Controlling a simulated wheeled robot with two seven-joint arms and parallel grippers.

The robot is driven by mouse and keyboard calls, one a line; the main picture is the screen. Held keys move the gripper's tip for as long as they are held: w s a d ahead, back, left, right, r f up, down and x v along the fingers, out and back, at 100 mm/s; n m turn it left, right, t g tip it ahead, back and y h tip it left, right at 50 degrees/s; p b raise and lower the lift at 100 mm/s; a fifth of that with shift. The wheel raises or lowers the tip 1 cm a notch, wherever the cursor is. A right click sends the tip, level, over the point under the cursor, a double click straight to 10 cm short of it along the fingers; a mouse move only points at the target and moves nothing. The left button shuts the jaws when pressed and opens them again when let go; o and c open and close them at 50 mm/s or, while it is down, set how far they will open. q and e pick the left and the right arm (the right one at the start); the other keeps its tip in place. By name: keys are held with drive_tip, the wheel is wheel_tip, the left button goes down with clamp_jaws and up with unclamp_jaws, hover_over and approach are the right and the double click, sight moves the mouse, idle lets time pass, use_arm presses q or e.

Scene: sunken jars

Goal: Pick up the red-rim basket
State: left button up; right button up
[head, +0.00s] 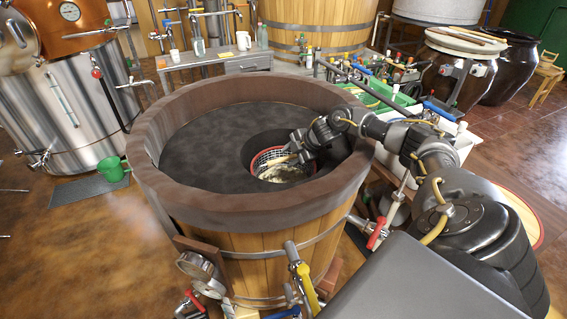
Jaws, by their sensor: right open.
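The red-rim basket (268,174) sits low inside the big wooden vat, in a dark round opening. Its rim is red and its inside is pale, with light contents that I cannot make out. My right gripper (290,158) reaches over the vat's right side and is at the basket's upper right edge. Its jaws are open and small in the picture. I cannot tell whether they touch the rim. My left gripper is not in view.
The wooden vat (150,165) has a thick, raised brown rim around the basket. Valves and a gauge (203,273) stick out at its front. A steel tank (70,115) stands at left, with a green jug (113,168) on the floor. A bench (215,62) stands behind.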

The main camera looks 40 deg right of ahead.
sight(285, 157)
drive_tip(key=x, duration=0.4)
drive_tip(key=shift+w+a, duration=0.1)
drive_tip(key=shift+w, duration=0.05)
clamp_jaws()
drive_tip(key=shift+r, duration=0.15)
idle(0.3)
